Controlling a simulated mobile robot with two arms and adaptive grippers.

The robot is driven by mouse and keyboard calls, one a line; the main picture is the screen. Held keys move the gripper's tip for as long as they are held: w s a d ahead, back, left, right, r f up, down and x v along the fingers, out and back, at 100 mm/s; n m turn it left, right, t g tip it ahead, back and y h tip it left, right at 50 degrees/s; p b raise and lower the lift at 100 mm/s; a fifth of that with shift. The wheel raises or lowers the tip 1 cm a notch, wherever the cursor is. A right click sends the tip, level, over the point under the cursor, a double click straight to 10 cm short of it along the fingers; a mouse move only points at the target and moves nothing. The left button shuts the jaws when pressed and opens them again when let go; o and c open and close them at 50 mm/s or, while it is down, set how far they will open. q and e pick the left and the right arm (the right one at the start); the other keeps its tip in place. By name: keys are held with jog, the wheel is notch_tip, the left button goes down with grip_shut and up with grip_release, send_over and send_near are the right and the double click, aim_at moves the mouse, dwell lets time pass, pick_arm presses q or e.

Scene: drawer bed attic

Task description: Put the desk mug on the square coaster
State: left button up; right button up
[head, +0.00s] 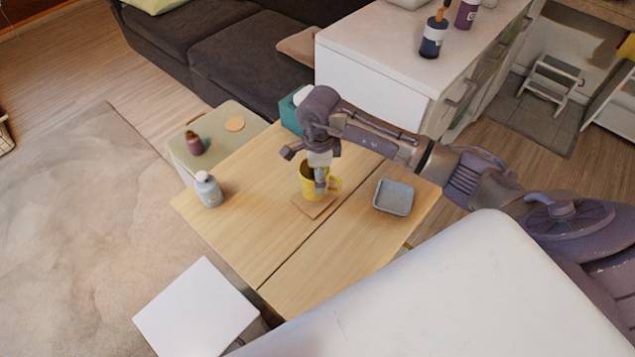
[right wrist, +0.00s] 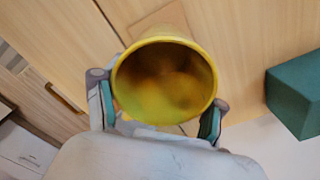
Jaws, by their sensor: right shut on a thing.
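The yellow desk mug (head: 308,183) is held over the wooden table, its handle toward the right in the head view. The square coaster (head: 315,207) is a thin tan square lying flat on the table; the mug partly covers its far side. My right gripper (head: 319,175) is shut on the mug. In the right wrist view the fingers (right wrist: 156,108) grip both sides of the yellow mug (right wrist: 165,40), whose open mouth faces the camera. The coaster (right wrist: 158,20) shows beyond the rim there. I cannot tell the gap between mug and coaster. My left gripper is not in view.
A grey square tray (head: 393,211) is right of the coaster. A grey bottle (head: 208,191) stands at the table's left corner. A teal box (head: 290,114) is at the far edge. A green side table (head: 215,130) adjoins. The table's near part is clear.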

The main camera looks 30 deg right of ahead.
jog(key=shift+w+a+f, duration=0.15)
jog(key=shift+w, duration=0.1)
notch_tip(320, 180, down, 4)
jog(key=shift+r, duration=0.1)
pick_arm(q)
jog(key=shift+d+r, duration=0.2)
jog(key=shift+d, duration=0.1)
pick_arm(e)
jog(key=shift+f, duration=0.25)
jog(key=o, duration=1.3)
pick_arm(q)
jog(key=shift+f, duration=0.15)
